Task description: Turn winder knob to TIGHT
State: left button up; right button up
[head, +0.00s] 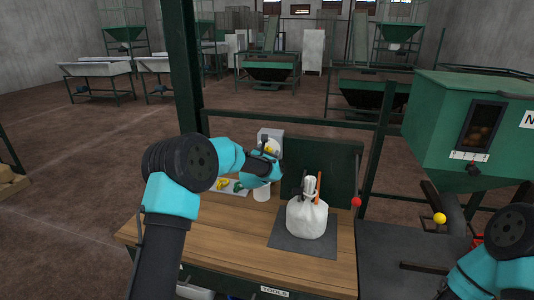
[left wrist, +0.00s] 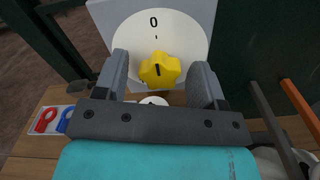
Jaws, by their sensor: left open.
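The yellow winder knob (left wrist: 160,70) sits on a round white dial (left wrist: 185,35) marked "0" at the top. No TIGHT label can be read. In the head view the knob (head: 271,146) shows small on a grey panel (head: 263,134), partly behind my left arm. My left gripper (left wrist: 160,66) is open, its fingers on either side of the knob; I cannot tell whether they touch it.
A tied white bag (head: 306,219) stands on a dark mat (head: 287,243) on the wooden bench (head: 200,240), with an orange stick beside it. A white tray (head: 232,190) with coloured pieces lies near my left arm. A green hopper (head: 440,115) stands right.

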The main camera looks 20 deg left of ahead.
pick_arm(q)
jog(key=c, duration=0.9)
